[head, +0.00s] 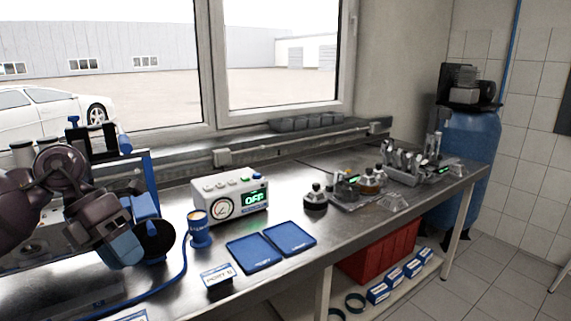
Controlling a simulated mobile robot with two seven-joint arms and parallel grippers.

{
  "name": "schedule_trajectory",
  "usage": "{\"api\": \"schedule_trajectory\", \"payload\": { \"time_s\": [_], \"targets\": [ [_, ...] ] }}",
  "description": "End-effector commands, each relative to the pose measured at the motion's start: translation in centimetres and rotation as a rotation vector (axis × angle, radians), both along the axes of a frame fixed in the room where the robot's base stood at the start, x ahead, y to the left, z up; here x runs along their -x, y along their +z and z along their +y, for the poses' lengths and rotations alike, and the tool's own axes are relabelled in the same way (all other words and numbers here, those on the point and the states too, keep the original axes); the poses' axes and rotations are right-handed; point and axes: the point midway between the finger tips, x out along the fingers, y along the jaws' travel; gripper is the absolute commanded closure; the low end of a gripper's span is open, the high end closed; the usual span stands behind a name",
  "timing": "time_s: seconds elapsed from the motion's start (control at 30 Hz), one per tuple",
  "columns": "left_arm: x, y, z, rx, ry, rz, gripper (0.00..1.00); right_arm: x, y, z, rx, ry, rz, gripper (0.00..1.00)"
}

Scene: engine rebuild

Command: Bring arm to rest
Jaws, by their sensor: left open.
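My left arm comes in from the left edge. Its left gripper (136,229) is open above the left part of the steel workbench (340,240), with bluish fingers apart. No held object can be made out between them. The gripper is left of the small blue cup-like stand (200,238) and partly covers a blue frame (152,172) and a dark round part (156,242) behind it. Whether it touches either cannot be told. My right gripper is not in view.
A control box (230,198) reading OFF stands behind two blue trays (255,253). A small label stand (218,275) is in front. A blue hose (180,275) runs along the bench near my gripper. Bottles and tools (405,165) stand at right. Bare bench lies right of the trays.

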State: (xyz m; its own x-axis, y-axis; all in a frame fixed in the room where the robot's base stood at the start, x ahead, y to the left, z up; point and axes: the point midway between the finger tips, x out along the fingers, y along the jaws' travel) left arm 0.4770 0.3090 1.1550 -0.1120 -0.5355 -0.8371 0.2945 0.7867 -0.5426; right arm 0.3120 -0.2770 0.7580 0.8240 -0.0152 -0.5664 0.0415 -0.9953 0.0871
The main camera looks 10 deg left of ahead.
Motion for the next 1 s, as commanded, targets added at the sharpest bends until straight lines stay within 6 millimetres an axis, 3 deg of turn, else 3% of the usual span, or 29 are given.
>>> {"api": "schedule_trajectory", "payload": {
  "time_s": [0.03, 0.2, 0.4, 0.57, 0.67, 0.87, 1.0],
  "targets": [
    [0.3, -1.5, -1.6, 0.108, 0.002, 0.025, 0.55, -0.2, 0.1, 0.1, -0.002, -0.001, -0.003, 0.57],
    [1.1, -4.8, -6.8, 0.538, 0.098, 0.110, 0.55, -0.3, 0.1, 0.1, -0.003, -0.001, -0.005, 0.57],
    [0.9, -7.3, -9.6, 1.017, 0.387, 0.215, 0.55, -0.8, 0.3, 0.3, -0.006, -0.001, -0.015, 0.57],
    [0.2, -10.4, -9.0, 1.317, 0.735, 0.306, 0.55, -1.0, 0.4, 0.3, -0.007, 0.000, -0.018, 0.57],
    [0.1, -13.5, -7.6, 1.455, 0.999, 0.369, 0.55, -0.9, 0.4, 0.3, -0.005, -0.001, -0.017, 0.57],
    [2.3, -22.5, -4.2, 1.592, 1.603, 0.522, 0.55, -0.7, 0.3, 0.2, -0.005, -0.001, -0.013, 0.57],
    [6.5, -29.7, -2.7, 1.561, 2.032, 0.655, 0.55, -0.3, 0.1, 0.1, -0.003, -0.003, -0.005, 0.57]
  ]
}}
